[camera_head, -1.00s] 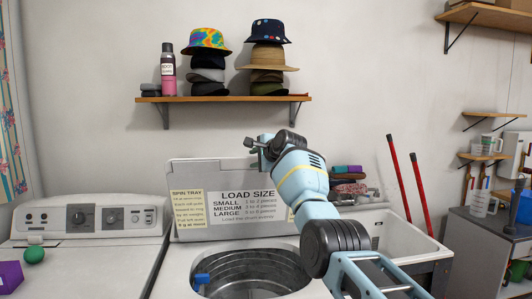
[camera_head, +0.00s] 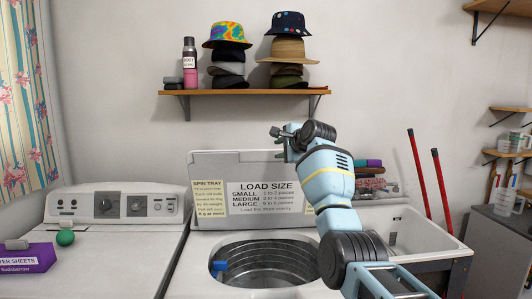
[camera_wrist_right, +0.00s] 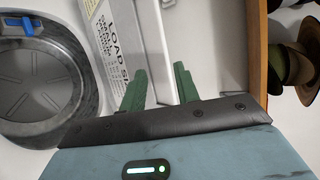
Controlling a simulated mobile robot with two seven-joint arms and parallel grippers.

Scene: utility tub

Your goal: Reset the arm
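My right arm, pale blue with black joints, rises from the lower right in the head view. Its gripper (camera_head: 284,132) is raised in front of the wall, above the open lid of the washer. In the right wrist view the two green fingers of this gripper (camera_wrist_right: 160,87) stand apart with nothing held between them. The washer lid (camera_wrist_right: 142,35) with its "LOAD SIZE" text shows behind them. My left gripper is in neither view.
The open washer tub (camera_head: 265,265) has a blue item (camera_head: 219,266) at its rim. A wall shelf (camera_head: 245,92) holds hats and a spray can (camera_head: 190,62). A purple box (camera_head: 28,260) and green ball (camera_head: 65,238) sit left. Red handles (camera_head: 444,190) stand right.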

